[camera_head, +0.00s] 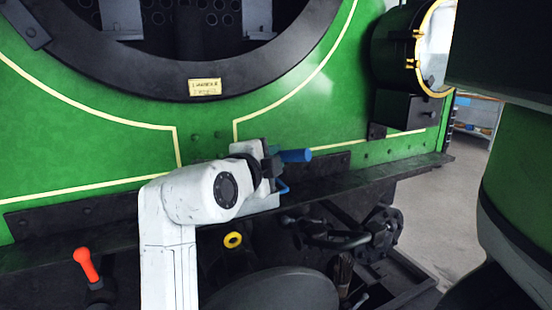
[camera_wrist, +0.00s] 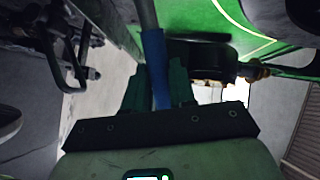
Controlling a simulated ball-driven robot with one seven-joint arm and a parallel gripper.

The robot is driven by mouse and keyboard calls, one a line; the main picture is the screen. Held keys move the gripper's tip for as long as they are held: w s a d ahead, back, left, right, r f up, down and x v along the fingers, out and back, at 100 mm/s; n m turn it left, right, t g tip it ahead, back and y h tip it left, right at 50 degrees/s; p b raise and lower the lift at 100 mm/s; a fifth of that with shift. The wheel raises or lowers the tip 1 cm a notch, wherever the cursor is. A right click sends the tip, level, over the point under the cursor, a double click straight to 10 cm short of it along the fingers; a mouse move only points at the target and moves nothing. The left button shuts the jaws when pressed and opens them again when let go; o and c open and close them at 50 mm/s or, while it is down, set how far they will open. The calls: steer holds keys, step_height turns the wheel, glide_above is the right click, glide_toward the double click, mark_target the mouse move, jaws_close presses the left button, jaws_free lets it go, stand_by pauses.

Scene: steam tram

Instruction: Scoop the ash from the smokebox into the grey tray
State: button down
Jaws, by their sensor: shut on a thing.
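My gripper (camera_head: 274,160) is at the front of the green tram, just above the dark ledge. It is shut on a blue handle (camera_head: 295,155), which sticks out to its right. In the wrist view the blue handle (camera_wrist: 156,62) sits between the dark green fingers, with a grey rod running on from it to the top edge. The working end of this tool is out of view. The smokebox (camera_head: 232,70), a round opening with a dark rim, is above my gripper. No ash is visible. Pale grey surfaces show around my gripper, but I cannot tell whether any is the tray.
The dark ledge (camera_head: 375,182) runs along the tram front below the smokebox. A brass-rimmed lamp (camera_head: 408,50) stands at the upper right. A red-handled lever (camera_head: 87,264), a yellow ring (camera_head: 233,240) and dark coupling parts (camera_head: 340,235) lie below. Open floor shows at the right.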

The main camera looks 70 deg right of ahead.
steer(key=shift+s+r, duration=0.1)
steer(key=s+a+r+p, duration=0.3)
steer(key=s+r, duration=0.1)
steer(key=s, duration=0.5)
steer(key=shift+a+r, duration=0.3)
steer(key=shift+r, duration=0.1)
steer(key=shift+r+p, duration=0.1)
steer(key=shift+p, duration=0.2)
stand_by(1.2)
